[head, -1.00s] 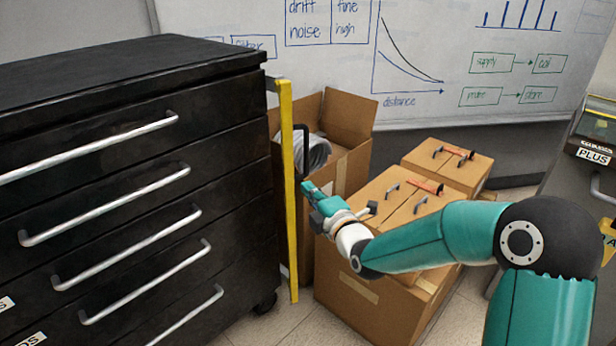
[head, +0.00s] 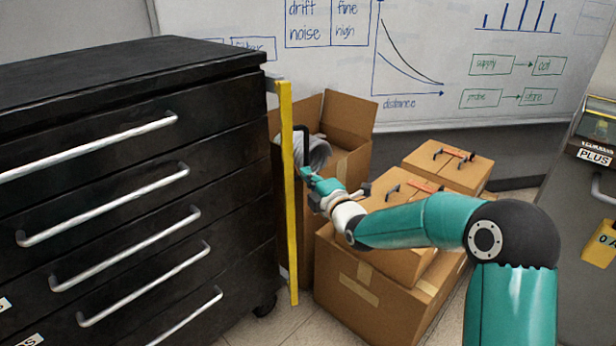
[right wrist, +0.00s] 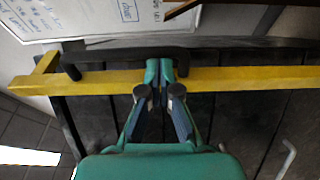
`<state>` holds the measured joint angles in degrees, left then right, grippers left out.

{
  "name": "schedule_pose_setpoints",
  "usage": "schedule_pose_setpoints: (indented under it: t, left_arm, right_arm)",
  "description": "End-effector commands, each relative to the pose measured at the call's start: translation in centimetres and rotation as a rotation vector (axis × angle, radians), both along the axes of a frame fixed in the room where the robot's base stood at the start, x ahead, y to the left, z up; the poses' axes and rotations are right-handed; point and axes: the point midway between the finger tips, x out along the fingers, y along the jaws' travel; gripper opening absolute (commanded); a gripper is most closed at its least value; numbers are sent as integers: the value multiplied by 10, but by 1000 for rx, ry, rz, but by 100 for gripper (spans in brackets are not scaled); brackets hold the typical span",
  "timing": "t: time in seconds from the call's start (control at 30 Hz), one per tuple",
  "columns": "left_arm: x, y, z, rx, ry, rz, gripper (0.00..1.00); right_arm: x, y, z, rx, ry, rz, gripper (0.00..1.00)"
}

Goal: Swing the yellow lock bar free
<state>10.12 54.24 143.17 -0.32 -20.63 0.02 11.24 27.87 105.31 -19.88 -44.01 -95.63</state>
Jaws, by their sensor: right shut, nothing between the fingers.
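The yellow lock bar (head: 288,200) stands upright along the right front edge of the black drawer cabinet (head: 130,110). A black handle (head: 303,130) sticks out from its upper part. In the right wrist view the bar (right wrist: 240,78) runs across the picture, with the handle (right wrist: 110,53) along it. My right gripper (head: 308,178) is at the handle's lower end, right of the bar. In the right wrist view its shut fingertips (right wrist: 160,68) overlap the handle near one end; whether they touch it is unclear. Nothing is between the fingers. My left gripper is not in view.
An open cardboard box (head: 348,118) with a grey coil (head: 318,152) stands behind the bar. Closed cardboard boxes (head: 375,300) are stacked under and behind my right arm. A whiteboard (head: 440,60) covers the back wall. A grey machine (head: 570,250) stands at the right.

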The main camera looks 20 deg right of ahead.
Motion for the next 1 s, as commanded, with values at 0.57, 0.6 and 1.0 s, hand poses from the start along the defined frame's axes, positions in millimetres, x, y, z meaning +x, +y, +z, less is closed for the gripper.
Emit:
schedule_pose_setpoints:
  t: [0.57, 0.6, 1.0]
  left_arm:
    - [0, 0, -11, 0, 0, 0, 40]
    - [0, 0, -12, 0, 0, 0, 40]
    - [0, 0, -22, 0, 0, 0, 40]
  right_arm:
    - [3, -12, -1, 0, -1, -1, 0]
    - [3, -13, -1, 0, -1, -2, 0]
    - [6, -23, -1, -1, -2, -3, 0]
